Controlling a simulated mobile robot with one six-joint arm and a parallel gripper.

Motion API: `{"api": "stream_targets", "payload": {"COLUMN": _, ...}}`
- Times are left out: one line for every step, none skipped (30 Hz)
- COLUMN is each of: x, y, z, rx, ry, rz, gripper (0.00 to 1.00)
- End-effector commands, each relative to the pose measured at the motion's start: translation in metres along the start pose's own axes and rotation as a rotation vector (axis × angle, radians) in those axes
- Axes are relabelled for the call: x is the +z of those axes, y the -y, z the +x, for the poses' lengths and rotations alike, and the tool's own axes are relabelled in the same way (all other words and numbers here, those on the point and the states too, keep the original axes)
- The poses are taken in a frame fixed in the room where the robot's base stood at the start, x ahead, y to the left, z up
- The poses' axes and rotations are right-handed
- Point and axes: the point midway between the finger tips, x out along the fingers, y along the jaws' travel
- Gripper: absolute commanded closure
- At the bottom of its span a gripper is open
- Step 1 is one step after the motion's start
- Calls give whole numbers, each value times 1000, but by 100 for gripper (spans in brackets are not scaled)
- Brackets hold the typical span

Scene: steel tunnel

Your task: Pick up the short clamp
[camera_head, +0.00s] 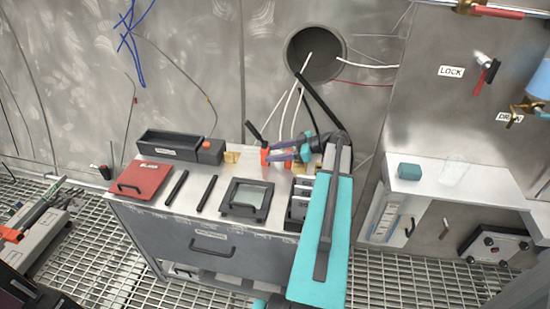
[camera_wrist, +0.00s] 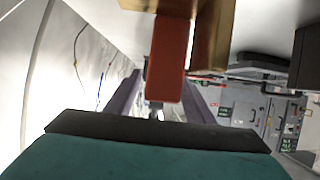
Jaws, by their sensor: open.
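An orange-red piece with a black lever (camera_head: 265,157), which looks like the short clamp, stands at the back of the grey cabinet top. My gripper (camera_head: 272,153) is open, its purple fingers reaching left to this piece. In the wrist view a red-orange block (camera_wrist: 167,60) with a brass-coloured part (camera_wrist: 212,35) above it shows between the two purple fingers of my gripper (camera_wrist: 158,92). I cannot tell whether the fingers touch it. Part of the clamp is hidden behind the fingers.
The cabinet top also carries a black tray (camera_head: 180,147), a red case (camera_head: 148,176), two black bars (camera_head: 177,188) and a black-framed box (camera_head: 246,198). White cables hang from a round wall hole (camera_head: 316,55) behind my arm. A white shelf (camera_head: 450,185) stands right.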

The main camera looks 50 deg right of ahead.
Motion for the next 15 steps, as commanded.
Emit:
{"api": "stream_targets", "payload": {"x": 0, "y": 0, "z": 0, "rx": 0, "ry": 0, "rz": 0, "gripper": 52}}
{"api": "stream_targets", "payload": {"x": 0, "y": 0, "z": 0, "rx": 0, "ry": 0, "rz": 0, "gripper": 52}}
{"api": "stream_targets", "payload": {"x": 0, "y": 0, "z": 0, "rx": 0, "ry": 0, "rz": 0, "gripper": 52}}
{"api": "stream_targets", "payload": {"x": 0, "y": 0, "z": 0, "rx": 0, "ry": 0, "rz": 0, "gripper": 52}}
{"api": "stream_targets", "payload": {"x": 0, "y": 0, "z": 0, "rx": 0, "ry": 0, "rz": 0, "gripper": 52}}
{"api": "stream_targets", "payload": {"x": 0, "y": 0, "z": 0, "rx": 0, "ry": 0, "rz": 0, "gripper": 52}}
{"api": "stream_targets", "payload": {"x": 0, "y": 0, "z": 0, "rx": 0, "ry": 0, "rz": 0, "gripper": 52}}
{"api": "stream_targets", "payload": {"x": 0, "y": 0, "z": 0, "rx": 0, "ry": 0, "rz": 0, "gripper": 52}}
{"api": "stream_targets", "payload": {"x": 0, "y": 0, "z": 0, "rx": 0, "ry": 0, "rz": 0, "gripper": 52}}
{"api": "stream_targets", "payload": {"x": 0, "y": 0, "z": 0, "rx": 0, "ry": 0, "rz": 0, "gripper": 52}}
{"api": "stream_targets", "payload": {"x": 0, "y": 0, "z": 0, "rx": 0, "ry": 0, "rz": 0, "gripper": 52}}
{"api": "stream_targets", "payload": {"x": 0, "y": 0, "z": 0, "rx": -1, "ry": 0, "rz": 0, "gripper": 52}}
{"api": "stream_targets", "payload": {"x": 0, "y": 0, "z": 0, "rx": -1, "ry": 0, "rz": 0, "gripper": 52}}
{"api": "stream_targets", "payload": {"x": 0, "y": 0, "z": 0, "rx": -1, "ry": 0, "rz": -1, "gripper": 52}}
{"api": "stream_targets", "payload": {"x": 0, "y": 0, "z": 0, "rx": -1, "ry": 0, "rz": -1, "gripper": 52}}
